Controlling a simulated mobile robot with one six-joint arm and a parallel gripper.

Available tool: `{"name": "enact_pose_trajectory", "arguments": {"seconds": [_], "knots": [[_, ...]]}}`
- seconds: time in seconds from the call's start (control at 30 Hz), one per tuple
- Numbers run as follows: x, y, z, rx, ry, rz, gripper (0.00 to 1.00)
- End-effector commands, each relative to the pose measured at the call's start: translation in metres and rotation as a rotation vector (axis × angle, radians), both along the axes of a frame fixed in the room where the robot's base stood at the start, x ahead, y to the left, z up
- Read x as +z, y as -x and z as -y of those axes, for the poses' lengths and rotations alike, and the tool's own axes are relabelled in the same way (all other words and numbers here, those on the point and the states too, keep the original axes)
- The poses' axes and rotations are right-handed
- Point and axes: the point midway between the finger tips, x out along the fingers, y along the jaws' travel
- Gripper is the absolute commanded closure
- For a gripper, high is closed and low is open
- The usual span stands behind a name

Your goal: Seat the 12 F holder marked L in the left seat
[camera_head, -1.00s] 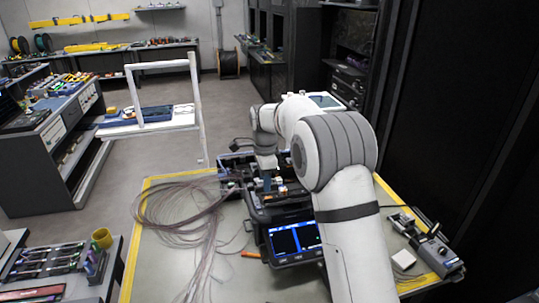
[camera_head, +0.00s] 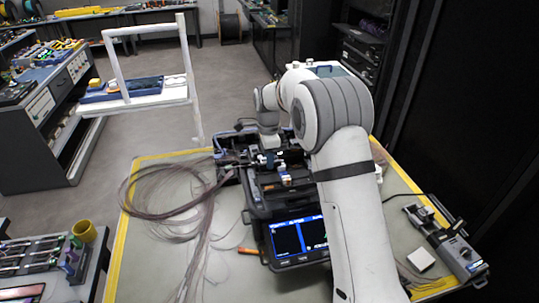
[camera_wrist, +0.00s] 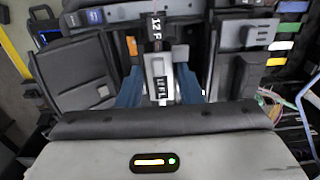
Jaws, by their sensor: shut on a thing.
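In the wrist view, the holder marked 12 F L (camera_wrist: 161,78) is a grey-white block between the two blue fingers of my gripper (camera_wrist: 160,92). My gripper is shut on it. A dark part with a 12 F label (camera_wrist: 156,27) lies just beyond it, in line with it. In the head view, my gripper (camera_head: 268,150) is over the back part of the splicer (camera_head: 262,207). The holder cannot be made out clearly there. The seat under the holder is hidden, so I cannot tell whether the holder touches it.
The splicer's lit screen (camera_head: 299,238) faces the front. A loose bundle of fibres (camera_head: 165,200) spreads over the left of the work table (camera_head: 150,270). A small device (camera_head: 445,245) and a white block (camera_head: 421,259) are at the right. An orange tool (camera_head: 249,251) lies beside the splicer.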

Motion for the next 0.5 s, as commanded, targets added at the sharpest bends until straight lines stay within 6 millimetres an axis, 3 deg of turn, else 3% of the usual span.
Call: {"name": "enact_pose_trajectory", "arguments": {"seconds": [0.5], "knots": [[-0.052, 0.0, 0.001, -0.002, 0.0, -0.001, 0.93]]}}
